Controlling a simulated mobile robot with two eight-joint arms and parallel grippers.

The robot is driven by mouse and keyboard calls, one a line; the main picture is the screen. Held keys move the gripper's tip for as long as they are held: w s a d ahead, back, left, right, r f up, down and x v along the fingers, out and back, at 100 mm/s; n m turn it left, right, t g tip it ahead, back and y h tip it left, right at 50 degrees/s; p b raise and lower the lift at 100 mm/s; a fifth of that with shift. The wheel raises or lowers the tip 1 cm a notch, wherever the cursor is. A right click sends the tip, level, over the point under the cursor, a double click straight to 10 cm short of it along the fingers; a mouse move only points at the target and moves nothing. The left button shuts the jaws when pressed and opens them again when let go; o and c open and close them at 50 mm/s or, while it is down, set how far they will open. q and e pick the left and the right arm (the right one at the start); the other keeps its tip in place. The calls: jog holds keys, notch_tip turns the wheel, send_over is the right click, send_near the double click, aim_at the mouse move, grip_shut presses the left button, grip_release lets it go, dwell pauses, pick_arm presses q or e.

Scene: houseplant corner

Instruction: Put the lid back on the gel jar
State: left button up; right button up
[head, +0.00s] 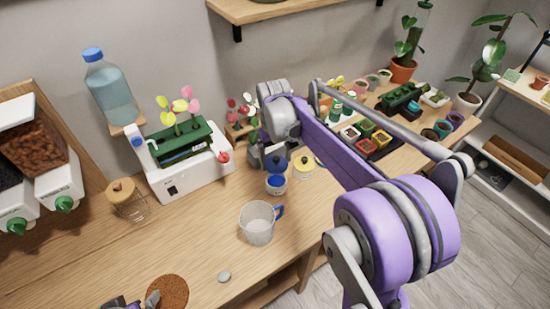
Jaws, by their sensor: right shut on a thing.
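The gel jar (276,187) is a small jar with a pale label and bright blue showing at its top. It stands upright on the wooden bench near the middle of the head view. My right gripper (274,158) is just above and behind the jar, shut on a small dark blue piece that looks like the lid (275,163). The lid appears close over the jar's back edge; whether they touch I cannot tell. My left gripper (137,303) shows only partly at the bottom edge, beside a round cork mat, and its opening is unclear.
A clear mug with a blue handle (258,222) stands in front. A white planter machine (188,170) is to the left. A cork mat (168,293) and grey stone (224,276) lie near the front.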

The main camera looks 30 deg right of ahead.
jog(key=shift+s+f+b, duration=0.2)
jog(key=shift+f+b, duration=0.1)
jog(key=shift+f, duration=0.5)
pick_arm(q)
jog(key=shift+s+f+b, duration=0.3)
jog(key=shift+f+b, duration=0.05)
jog(key=shift+f, duration=0.35)
jog(key=shift+s+f+b, duration=0.3)
jog(key=shift+f+b, duration=0.1)
jog(key=shift+f, duration=0.3)
jog(key=shift+s+f+b, duration=0.3)
jog(key=shift+f+b, duration=0.05)
jog(key=shift+f, duration=0.35)
pick_arm(e)
jog(key=shift+w+f, duration=0.1)
jog(key=shift+f, duration=2.05)
pick_arm(q)
jog(key=shift+f, duration=0.2)
pick_arm(e)
jog(key=shift+f, duration=0.2)
jog(key=o, duration=1.1)
pick_arm(q)
jog(key=shift+r, duration=0.1)
pick_arm(e)
jog(key=shift+r, duration=0.15)
